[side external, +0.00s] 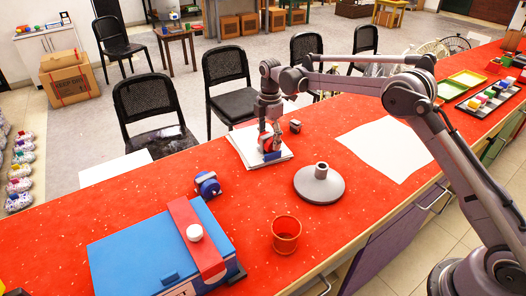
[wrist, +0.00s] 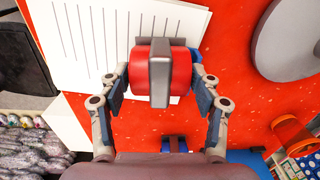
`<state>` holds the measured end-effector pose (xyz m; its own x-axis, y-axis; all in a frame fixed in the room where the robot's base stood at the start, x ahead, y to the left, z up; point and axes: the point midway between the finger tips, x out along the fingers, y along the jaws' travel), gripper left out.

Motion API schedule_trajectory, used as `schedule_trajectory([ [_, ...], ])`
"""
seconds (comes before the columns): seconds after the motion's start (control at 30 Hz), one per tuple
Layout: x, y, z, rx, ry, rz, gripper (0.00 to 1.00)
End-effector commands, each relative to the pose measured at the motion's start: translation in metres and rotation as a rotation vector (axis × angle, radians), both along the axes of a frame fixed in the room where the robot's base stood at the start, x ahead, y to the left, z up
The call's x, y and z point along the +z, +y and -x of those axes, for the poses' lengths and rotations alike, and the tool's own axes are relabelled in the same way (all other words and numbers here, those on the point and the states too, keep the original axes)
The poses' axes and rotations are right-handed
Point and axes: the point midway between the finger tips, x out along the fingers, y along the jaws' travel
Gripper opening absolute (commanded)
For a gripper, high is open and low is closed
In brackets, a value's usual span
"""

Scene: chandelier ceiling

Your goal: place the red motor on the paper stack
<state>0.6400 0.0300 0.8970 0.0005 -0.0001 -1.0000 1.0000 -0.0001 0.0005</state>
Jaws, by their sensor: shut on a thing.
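The red motor (wrist: 181,82), with a grey end piece, is between the two blue-padded fingers of my gripper (wrist: 160,88) in the wrist view. My gripper (side external: 269,148) is shut on it and points down over the right part of the paper stack in the side view. The fingers partly hide the red motor (side external: 266,143) there. The white paper stack (side external: 241,139) lies on the red counter, and its lined top sheet (wrist: 85,35) shows in the wrist view. I cannot tell whether the motor touches the paper.
A blue motor (side external: 207,184) stands left of the stack. A grey round stand (side external: 320,187) is to the right, and a red cup (side external: 286,234) is nearer the front edge. A blue box (side external: 150,250) with a red band fills the front left. A white sheet (side external: 388,148) lies far right.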

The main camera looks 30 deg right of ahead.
Motion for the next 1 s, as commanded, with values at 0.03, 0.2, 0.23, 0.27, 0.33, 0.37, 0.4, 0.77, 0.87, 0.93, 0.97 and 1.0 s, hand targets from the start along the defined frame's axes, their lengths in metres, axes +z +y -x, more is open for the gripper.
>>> schedule_trajectory([
  [0.03,-0.001,0.0,0.0,0.0,0.0,0.0,0.07],
  [0.2,-0.005,0.0,0.0,0.0,0.0,0.0,0.72],
  [0.23,-0.005,0.0,0.0,0.0,0.0,0.0,0.81],
  [0.27,-0.005,0.0,0.0,0.0,0.0,0.0,0.86],
  [0.33,-0.005,0.0,0.0,0.0,0.0,0.0,0.86],
  [0.37,-0.005,0.0,0.0,0.0,0.0,0.0,0.86],
  [0.4,-0.005,0.0,0.0,0.0,0.0,0.0,0.86],
  [0.77,0.007,0.0,0.0,0.0,0.0,0.0,0.86],
  [0.87,0.023,0.0,0.0,0.0,0.0,0.0,0.86],
  [0.93,0.037,0.0,0.0,0.0,0.0,0.0,0.86],
  [0.97,0.044,0.0,0.0,0.0,0.0,0.0,0.86],
  [1.0,0.052,0.0,0.0,0.0,0.0,0.0,0.86],
])
